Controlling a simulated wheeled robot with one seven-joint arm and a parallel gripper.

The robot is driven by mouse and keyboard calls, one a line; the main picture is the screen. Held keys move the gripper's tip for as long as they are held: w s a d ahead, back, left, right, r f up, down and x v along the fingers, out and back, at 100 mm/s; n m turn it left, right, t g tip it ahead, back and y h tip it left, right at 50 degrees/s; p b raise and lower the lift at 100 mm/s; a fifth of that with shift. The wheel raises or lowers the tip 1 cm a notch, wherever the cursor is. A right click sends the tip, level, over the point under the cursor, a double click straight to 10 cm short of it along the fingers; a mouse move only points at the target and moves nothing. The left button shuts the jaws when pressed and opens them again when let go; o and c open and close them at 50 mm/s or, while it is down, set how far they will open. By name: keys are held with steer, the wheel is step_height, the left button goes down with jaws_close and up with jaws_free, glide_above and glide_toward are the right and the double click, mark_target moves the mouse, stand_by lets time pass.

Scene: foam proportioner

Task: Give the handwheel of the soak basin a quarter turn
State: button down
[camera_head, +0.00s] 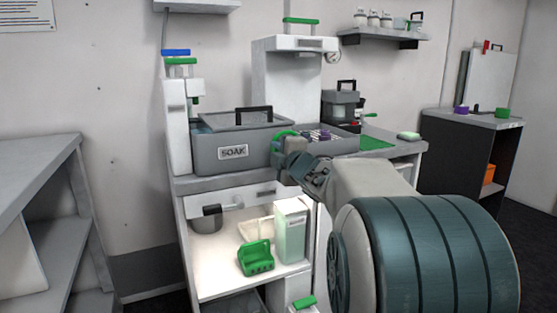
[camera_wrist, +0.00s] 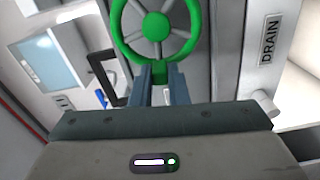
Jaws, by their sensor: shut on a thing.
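The soak basin (camera_head: 205,158) is a grey box with a SOAK label on its front, standing on the counter. Its green handwheel (camera_head: 284,133) shows at the basin's right end, partly hidden by my gripper (camera_head: 290,146). In the wrist view the handwheel (camera_wrist: 156,26) is a green ring with grey spokes and a green hub, cut off at the top. My gripper (camera_wrist: 161,72) is shut on the lower rim of the handwheel, its two fingers on either side of a green part of the rim.
A DRAIN label (camera_wrist: 268,42) is on the grey panel right of the wheel. A dark handle (camera_wrist: 108,75) stands close left of my fingers. A grey tray (camera_head: 340,143) is right of the basin. Below, an open cabinet holds a pot (camera_head: 207,219) and green rack (camera_head: 256,258).

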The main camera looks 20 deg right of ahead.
steer(key=shift+f+n+b, duration=0.35)
steer(key=shift+n+b, duration=0.1)
steer(key=shift+n, duration=0.15)
steer(key=c, duration=1.4)
jaws_free()
steer(key=shift+s, duration=0.1)
steer(key=s+p, duration=0.3)
steer(key=s, duration=1)
steer(key=shift+s+d, duration=0.2)
steer(key=shift+s, duration=0.15)
